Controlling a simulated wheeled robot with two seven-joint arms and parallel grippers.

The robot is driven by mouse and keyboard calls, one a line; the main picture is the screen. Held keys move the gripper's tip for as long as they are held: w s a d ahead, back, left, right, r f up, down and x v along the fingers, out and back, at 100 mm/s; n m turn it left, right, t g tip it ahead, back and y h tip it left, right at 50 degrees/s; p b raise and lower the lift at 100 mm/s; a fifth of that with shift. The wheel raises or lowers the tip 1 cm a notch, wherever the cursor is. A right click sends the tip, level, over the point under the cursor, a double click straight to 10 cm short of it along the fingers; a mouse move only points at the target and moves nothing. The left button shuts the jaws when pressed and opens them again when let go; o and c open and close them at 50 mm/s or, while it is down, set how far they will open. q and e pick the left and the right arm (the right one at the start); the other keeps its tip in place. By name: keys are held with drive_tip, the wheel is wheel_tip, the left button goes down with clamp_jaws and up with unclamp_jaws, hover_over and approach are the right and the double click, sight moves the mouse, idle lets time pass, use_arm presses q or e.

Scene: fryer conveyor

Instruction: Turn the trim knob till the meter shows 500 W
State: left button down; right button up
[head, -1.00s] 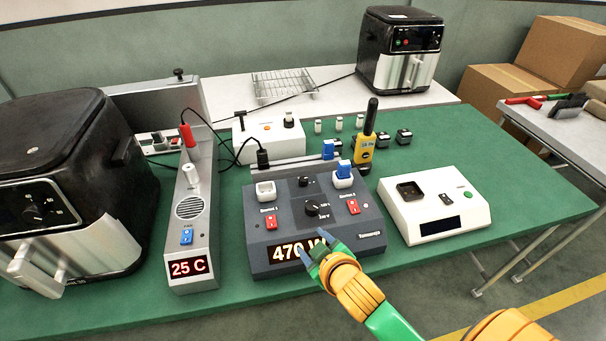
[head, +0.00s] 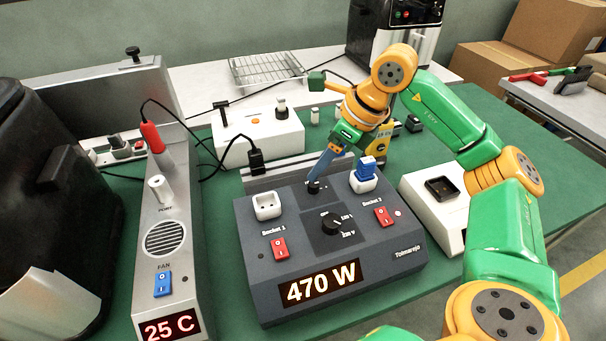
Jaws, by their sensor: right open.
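The dark power meter box (head: 300,292) stands on the green table, and its display (head: 321,282) reads 470 W. A small black knob (head: 314,188) sits near the top of its panel, and a larger black knob (head: 332,224) with a white mark sits below it. I cannot read which is labelled trim. My right gripper (head: 316,178) reaches down from the upper right, its blue fingers at the small knob. It is open; the fingers partly hide the knob, and I cannot tell whether they touch it. My left gripper is out of view.
Socket 1 (head: 267,206) is empty; a blue plug (head: 367,168) stands in the other socket. Red switches (head: 279,248) flank the big knob. The grey fan unit (head: 165,270) reads 25 C. A white box (head: 436,192) stands at right, partly behind my arm.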

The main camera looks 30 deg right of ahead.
sight(314, 184)
drive_tip(key=shift+s+d+f+h, duration=0.15)
drive_tip(key=shift+s+d+f, duration=0.05)
drive_tip(key=shift+f, duration=0.2)
drive_tip(key=shift+s+d+f+h, duration=0.15)
drive_tip(key=shift+s+f, duration=0.05)
drive_tip(key=shift+f, duration=0.15)
drive_tip(key=x, duration=0.4)
drive_tip(key=shift+w+a+f, duration=0.1)
drive_tip(key=shift+w+a, duration=0.05)
drive_tip(key=shift+a, duration=0.05)
drive_tip(key=shift+w+f, duration=0.2)
drive_tip(key=shift+f, duration=0.15)
drive_tip(key=shift+s, duration=0.15)
drive_tip(key=shift+c, duration=1.1)
clamp_jaws()
